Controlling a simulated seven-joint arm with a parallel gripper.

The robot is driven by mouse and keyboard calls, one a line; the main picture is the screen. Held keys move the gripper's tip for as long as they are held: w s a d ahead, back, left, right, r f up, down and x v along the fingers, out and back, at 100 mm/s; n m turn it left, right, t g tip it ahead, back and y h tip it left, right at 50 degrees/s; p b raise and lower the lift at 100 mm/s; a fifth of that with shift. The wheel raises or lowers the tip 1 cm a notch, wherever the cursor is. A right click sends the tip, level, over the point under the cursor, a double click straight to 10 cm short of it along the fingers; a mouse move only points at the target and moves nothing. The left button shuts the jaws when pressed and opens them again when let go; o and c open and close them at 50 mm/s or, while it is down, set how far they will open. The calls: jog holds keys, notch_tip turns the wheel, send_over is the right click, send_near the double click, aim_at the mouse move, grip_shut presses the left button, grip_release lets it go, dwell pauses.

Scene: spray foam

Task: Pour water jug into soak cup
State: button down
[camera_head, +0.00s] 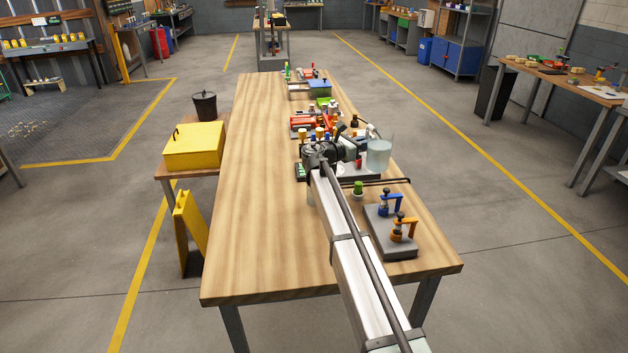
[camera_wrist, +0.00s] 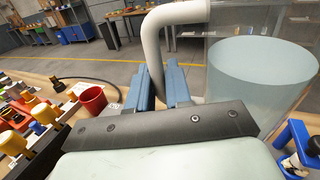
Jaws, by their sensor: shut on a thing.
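The water jug (camera_head: 378,153) is a clear vessel holding pale blue liquid, near the table's right edge in the head view. It fills the right side of the wrist view (camera_wrist: 262,75) and looks roughly upright. My gripper (camera_head: 357,150) is left of it; in the wrist view its blue-grey fingers (camera_wrist: 163,92) are shut on the jug's pale curved handle (camera_wrist: 153,45). I cannot tell whether the jug's base touches the table. A red cup (camera_wrist: 92,98), perhaps the soak cup, stands left of the fingers, apart from the jug. I cannot make it out surely in the head view.
The wooden table (camera_head: 262,220) is crowded with small bottles and trays around and beyond my gripper. The table's left side is clear.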

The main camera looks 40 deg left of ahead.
jog(key=s+a+f, duration=0.1)
jog(key=s+a, duration=0.3)
jog(key=a, duration=0.6)
jog(key=s+a+f, duration=0.1)
jog(key=s+a, duration=0.3)
jog(key=a, duration=0.7)
jog(key=shift+s+f+n+y, duration=0.25)
jog(key=shift+f+n+y, duration=0.05)
jog(key=shift+f, duration=0.1)
jog(key=shift+f, duration=0.1)
jog(key=f, duration=0.1)
jog(key=f+m, duration=0.1)
jog(key=f, duration=0.1)
jog(key=a+f+m, duration=0.1)
jog(key=f, duration=0.1)
jog(key=shift+w+t, duration=0.3)
jog(key=shift+w, duration=0.1)
jog(key=shift+a+f+m, duration=0.15)
jog(key=shift+m, duration=0.35)
jog(key=shift+w+a+r+m, duration=0.15)
jog(key=shift+r+m, duration=0.25)
jog(key=shift+m, duration=0.8)
jog(key=shift+r+m+t+h, duration=0.3)
jog(key=shift+r+m+h, duration=0.1)
jog(key=shift+r+m, duration=0.4)
